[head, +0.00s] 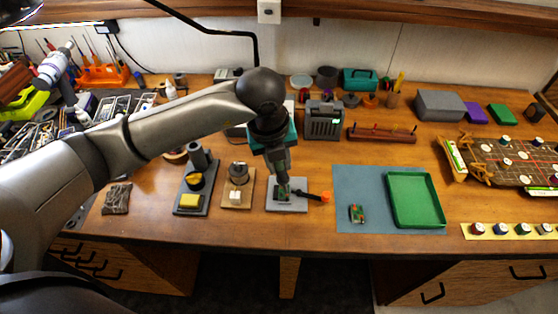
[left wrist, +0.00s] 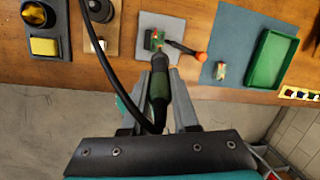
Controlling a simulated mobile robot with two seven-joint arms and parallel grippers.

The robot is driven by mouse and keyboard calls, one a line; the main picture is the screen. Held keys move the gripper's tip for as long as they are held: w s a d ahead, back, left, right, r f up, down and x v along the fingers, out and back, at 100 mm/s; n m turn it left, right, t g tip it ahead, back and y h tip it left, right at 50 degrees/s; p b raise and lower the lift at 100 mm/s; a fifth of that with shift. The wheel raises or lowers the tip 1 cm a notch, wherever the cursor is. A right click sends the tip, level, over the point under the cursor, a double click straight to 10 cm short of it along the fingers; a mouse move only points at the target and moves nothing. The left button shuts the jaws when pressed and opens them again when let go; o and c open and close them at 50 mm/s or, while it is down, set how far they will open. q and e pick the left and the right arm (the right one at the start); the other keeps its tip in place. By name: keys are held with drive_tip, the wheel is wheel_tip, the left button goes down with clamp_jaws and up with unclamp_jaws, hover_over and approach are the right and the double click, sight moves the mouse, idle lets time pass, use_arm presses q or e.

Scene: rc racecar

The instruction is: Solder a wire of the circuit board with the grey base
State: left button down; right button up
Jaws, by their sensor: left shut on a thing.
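My left gripper (head: 283,182) is shut on the soldering iron, whose dark green handle (left wrist: 158,88) lies between the fingers in the left wrist view. Its black cable (left wrist: 102,60) loops to the left. The iron's tip points at the small green circuit board (left wrist: 154,40) on the grey base (left wrist: 175,24). I cannot tell whether the tip touches the board. In the head view, the gripper and iron partly hide the board, and the grey base (head: 299,208) lies below them. A black tool with an orange end (head: 325,197) lies at the base's right side. My right gripper is not in view.
An iron stand with a yellow sponge (head: 190,201) and a wooden-based holder (head: 239,187) stand to the left. A blue-grey mat (head: 347,182) to the right bears a small board (head: 357,213) and a green tray (head: 416,221). Bare table lies in front.

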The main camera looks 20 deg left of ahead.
use_arm(q)
drive_tip(key=shift+f+b, duration=0.3)
drive_tip(key=shift+f, duration=0.05)
idle(0.5)
idle(1.9)
idle(1.1)
drive_tip(key=shift+w+p+v, duration=0.2)
drive_tip(key=shift+p+v, duration=0.4)
drive_tip(key=shift+v, duration=0.4)
drive_tip(key=shift+w+p+v, duration=0.25)
drive_tip(key=shift+p+v, duration=0.4)
drive_tip(key=shift+v, duration=0.35)
drive_tip(key=shift+w+p+v, duration=0.2)
drive_tip(key=shift+p+v, duration=0.4)
drive_tip(key=shift+v, duration=0.35)
drive_tip(key=shift+d+r, duration=0.15)
drive_tip(key=shift+r, duration=0.05)
